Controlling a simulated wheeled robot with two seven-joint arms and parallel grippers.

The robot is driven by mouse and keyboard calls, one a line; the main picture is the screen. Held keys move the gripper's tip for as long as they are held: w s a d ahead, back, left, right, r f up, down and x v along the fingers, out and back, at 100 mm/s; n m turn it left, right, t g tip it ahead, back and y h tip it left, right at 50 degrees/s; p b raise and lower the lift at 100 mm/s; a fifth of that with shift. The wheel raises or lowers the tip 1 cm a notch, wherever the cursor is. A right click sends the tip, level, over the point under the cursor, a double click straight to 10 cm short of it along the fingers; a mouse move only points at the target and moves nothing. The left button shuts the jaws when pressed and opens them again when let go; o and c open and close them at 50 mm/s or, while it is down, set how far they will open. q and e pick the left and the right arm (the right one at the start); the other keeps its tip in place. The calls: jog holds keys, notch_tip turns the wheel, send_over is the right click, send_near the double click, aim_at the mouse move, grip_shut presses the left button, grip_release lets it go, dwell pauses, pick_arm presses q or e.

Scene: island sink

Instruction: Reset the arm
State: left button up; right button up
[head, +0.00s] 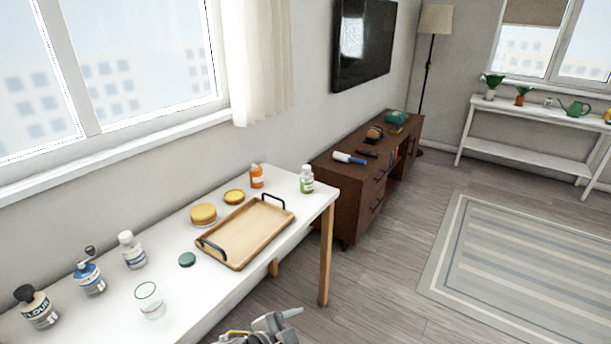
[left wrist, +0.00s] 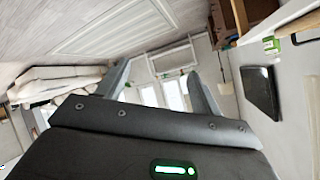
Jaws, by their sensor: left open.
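My left gripper (left wrist: 160,78) shows in the left wrist view with its two grey fingers spread apart and nothing between them. In the head view, a grey part of my own arm or gripper shows at the bottom edge, in front of the white table (head: 222,303); most of it is cut off by the frame. It appears clear of the table's items. My right gripper is not seen.
A brown cabinet (head: 345,205) stands beyond. Open floor and a striped rug (head: 530,270) lie right.

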pick_arm(q)
jog(key=s+a+f+n+g+y, duration=0.1)
jog(key=s+a+f+n+y, duration=0.25)
jog(key=s+a, duration=0.4)
jog(key=s+a+f+n+g+y, duration=0.2)
jog(key=s+a+f+n, duration=0.1)
jog(key=s+a+n, duration=0.4)
jog(key=s+a+f+n+g+y, duration=0.1)
jog(key=s+a+f+n+y, duration=0.25)
jog(key=s+a, duration=0.4)
notch_tip(320, 180, down, 29)
jog(key=s+a+g, duration=0.1)
jog(key=s+g, duration=0.1)
jog(key=s+a+f+m+g, duration=0.1)
jog(key=s+a+f, duration=0.2)
jog(key=s+f, duration=1)
jog(key=shift+s+a+h, duration=0.15)
jog(key=shift+s+h, duration=0.15)
jog(key=shift+s, duration=0.5)
jog(key=shift+s, duration=0.1)
